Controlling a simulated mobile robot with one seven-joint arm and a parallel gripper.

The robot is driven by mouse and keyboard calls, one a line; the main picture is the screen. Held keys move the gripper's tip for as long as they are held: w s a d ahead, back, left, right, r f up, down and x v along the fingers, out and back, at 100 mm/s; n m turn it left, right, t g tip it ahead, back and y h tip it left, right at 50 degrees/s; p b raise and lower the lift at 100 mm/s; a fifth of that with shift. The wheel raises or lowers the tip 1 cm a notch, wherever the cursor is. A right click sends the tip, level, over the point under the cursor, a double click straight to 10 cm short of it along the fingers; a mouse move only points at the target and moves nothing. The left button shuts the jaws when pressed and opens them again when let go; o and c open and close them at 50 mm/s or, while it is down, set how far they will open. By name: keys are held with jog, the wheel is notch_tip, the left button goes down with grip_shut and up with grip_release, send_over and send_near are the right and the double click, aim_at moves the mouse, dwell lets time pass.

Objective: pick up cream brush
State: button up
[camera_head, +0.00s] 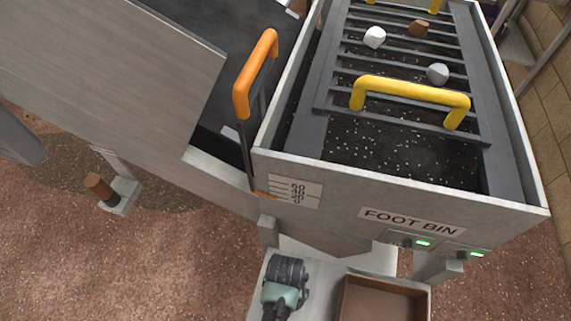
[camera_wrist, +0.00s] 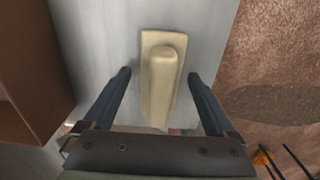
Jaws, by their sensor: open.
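The cream brush (camera_wrist: 160,85) lies on a grey metal shelf (camera_wrist: 95,45), below my gripper in the wrist view. It has a flat rectangular base with a raised rounded handle along its length. My gripper (camera_wrist: 159,74) is open, with one dark finger on each side of the brush and a gap on both sides. Its height above the shelf is hard to judge. In the head view my arm's end covers part of the shelf (camera_head: 323,290), and I cannot make out the brush there.
A brown open tray (camera_head: 384,300) stands on the shelf beside my arm; its wall (camera_wrist: 32,75) is at the left in the wrist view. The foot bin (camera_head: 345,190), with yellow handles (camera_head: 410,90) and an orange lever (camera_head: 256,72), rises behind. Brown ground (camera_wrist: 275,55) lies past the shelf's edge.

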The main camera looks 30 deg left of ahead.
grip_shut()
dwell(0.3)
jog(key=shift+r, duration=0.1)
notch_tip(320, 180, up, 10)
jog(key=shift+f+p, duration=0.1)
jog(key=shift+p, duration=0.7)
